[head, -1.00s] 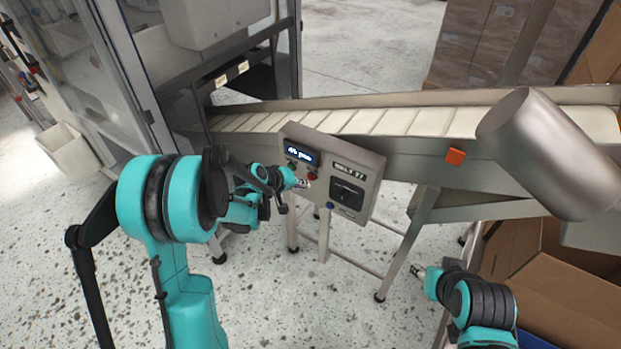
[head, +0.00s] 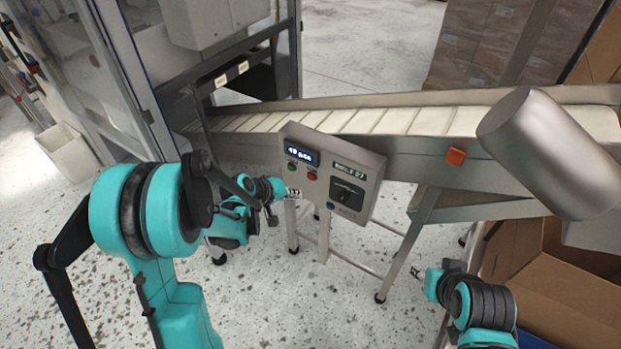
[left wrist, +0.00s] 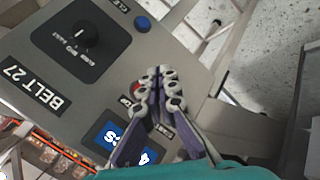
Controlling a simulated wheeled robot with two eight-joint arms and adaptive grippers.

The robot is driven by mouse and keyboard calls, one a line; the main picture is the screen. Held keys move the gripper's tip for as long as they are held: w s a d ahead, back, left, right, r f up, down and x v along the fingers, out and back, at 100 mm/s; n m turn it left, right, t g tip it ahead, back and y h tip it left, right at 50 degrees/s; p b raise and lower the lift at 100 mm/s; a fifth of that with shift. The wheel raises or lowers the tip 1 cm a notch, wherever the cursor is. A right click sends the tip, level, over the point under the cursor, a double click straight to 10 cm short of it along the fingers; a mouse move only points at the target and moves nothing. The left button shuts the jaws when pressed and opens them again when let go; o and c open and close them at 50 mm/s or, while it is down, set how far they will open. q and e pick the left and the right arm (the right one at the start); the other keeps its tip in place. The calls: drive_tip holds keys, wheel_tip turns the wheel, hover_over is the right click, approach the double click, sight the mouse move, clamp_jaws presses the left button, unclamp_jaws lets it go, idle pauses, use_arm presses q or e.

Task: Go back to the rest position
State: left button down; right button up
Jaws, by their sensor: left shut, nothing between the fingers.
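The grey control box (head: 333,172) labelled BELT 27 is on the near side of the conveyor, with a lit display (head: 300,155), a black rotary knob (head: 347,192), a red button (head: 311,177) and a blue button (head: 330,205). My left gripper (head: 294,193) is just left of the box in the head view, apart from its face. In the left wrist view its fingers (left wrist: 158,82) are shut and empty, partly covering the red button and display. My right gripper (head: 418,272) is low at the right; its jaws are too small to read.
The conveyor (head: 400,120) runs across behind the box, on metal legs (head: 408,245). A metal cylinder (head: 548,150) hangs over its right end. An open cardboard box (head: 560,300) stands at lower right. A glazed cabinet (head: 90,75) stands at left. Speckled floor (head: 290,310) is free in front.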

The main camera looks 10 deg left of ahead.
use_arm(q)
drive_tip(key=s+r+m+y, duration=0.2)
drive_tip(key=s+r, duration=0.4)
drive_tip(key=s, duration=0.6)
drive_tip(key=s+r+m+y, duration=0.2)
drive_tip(key=s+r+m, duration=0.2)
drive_tip(key=s, duration=0.8)
drive_tip(key=shift+d+r+y, duration=0.3)
drive_tip(key=shift+r+y, duration=0.1)
drive_tip(key=shift+r, duration=0.5)
